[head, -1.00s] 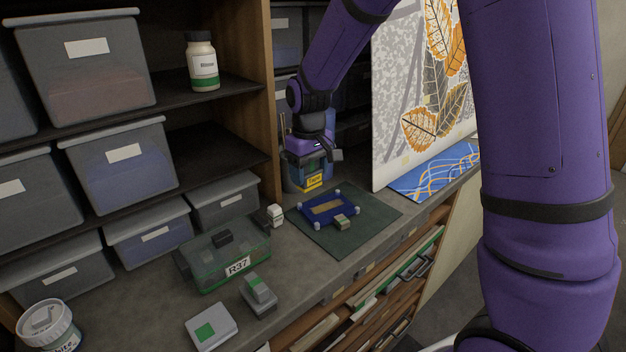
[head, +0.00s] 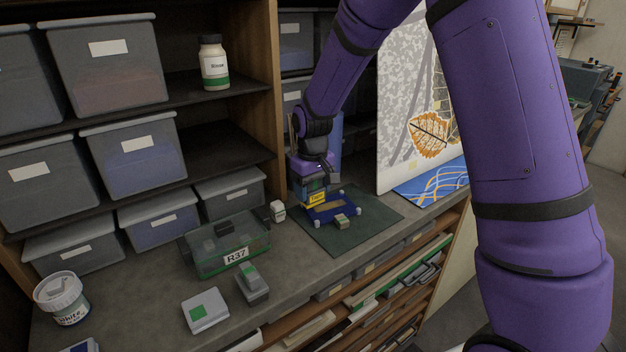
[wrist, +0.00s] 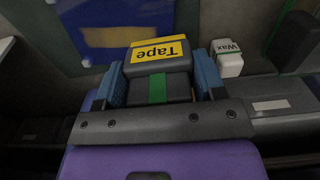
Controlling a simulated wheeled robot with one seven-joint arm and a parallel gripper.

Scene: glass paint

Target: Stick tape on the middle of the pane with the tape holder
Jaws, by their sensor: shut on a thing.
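The dark tape holder with a yellow "Tape" label (head: 317,197) is in my gripper (wrist: 160,70). In the wrist view, blue finger pads press on both sides of the tape holder (wrist: 157,88). The pane (head: 351,198) is flat and blue with a tan patch in its middle and pale supports at its corners. It lies over a dark green mat (head: 378,221). The holder is at the pane's far left edge in the head view and hides that corner. Whether it touches the pane cannot be told. The pane also shows in the wrist view (wrist: 85,12), ahead of the holder.
A white Wax bottle (head: 277,211) stands left of the mat. A green box marked R37 (head: 232,247) is farther left. A leaf-patterned panel (head: 395,110) stands behind right, by a blue patterned sheet (head: 435,182).

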